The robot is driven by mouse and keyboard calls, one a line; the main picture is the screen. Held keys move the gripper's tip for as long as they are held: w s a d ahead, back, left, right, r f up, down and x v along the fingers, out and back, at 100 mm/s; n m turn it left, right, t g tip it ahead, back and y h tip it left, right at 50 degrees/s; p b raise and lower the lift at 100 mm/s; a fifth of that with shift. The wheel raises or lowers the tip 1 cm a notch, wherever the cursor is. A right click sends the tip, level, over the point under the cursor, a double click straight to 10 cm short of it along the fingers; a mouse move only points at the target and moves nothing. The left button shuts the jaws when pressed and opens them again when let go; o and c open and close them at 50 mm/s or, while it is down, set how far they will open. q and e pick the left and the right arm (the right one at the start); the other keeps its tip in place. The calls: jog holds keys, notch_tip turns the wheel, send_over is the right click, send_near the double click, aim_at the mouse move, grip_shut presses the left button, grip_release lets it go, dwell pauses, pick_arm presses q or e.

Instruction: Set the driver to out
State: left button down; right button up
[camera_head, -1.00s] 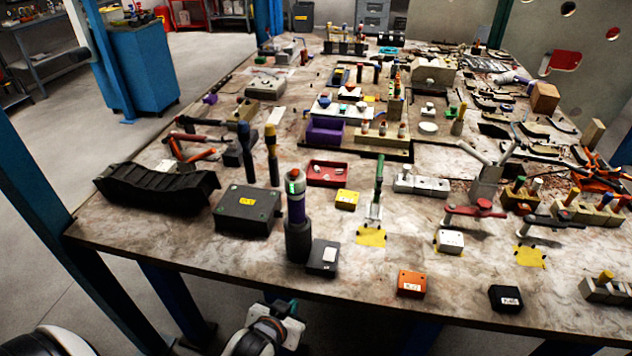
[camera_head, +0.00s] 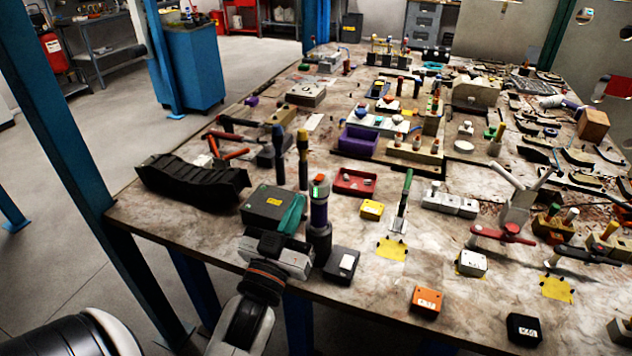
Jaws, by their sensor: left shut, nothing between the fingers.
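The upright cylindrical tool, which looks like the driver (camera_head: 319,213), stands near the table's front edge. It has a dark base, a purple band, a small green patch and a red-orange top. My left gripper (camera_head: 296,207) is just left of it, its teal fingers shut and empty, pointing up and away over the dark box. The fingers appear close beside the driver; I cannot tell whether they touch it. The gripper body hides part of the dark box and the table edge. Any in or out marking on the driver is too small to read. My right gripper is out of view.
A small black box (camera_head: 341,264) stands right of the driver's base. Two upright handled tools (camera_head: 303,160) and a red tray (camera_head: 353,181) are behind.

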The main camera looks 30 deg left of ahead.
aim_at(319, 177)
pick_arm(q)
jog(key=p+x, duration=0.4)
jog(key=x, duration=0.6)
jog(key=shift+d+f, duration=0.15)
jog(key=shift+f, duration=1.95)
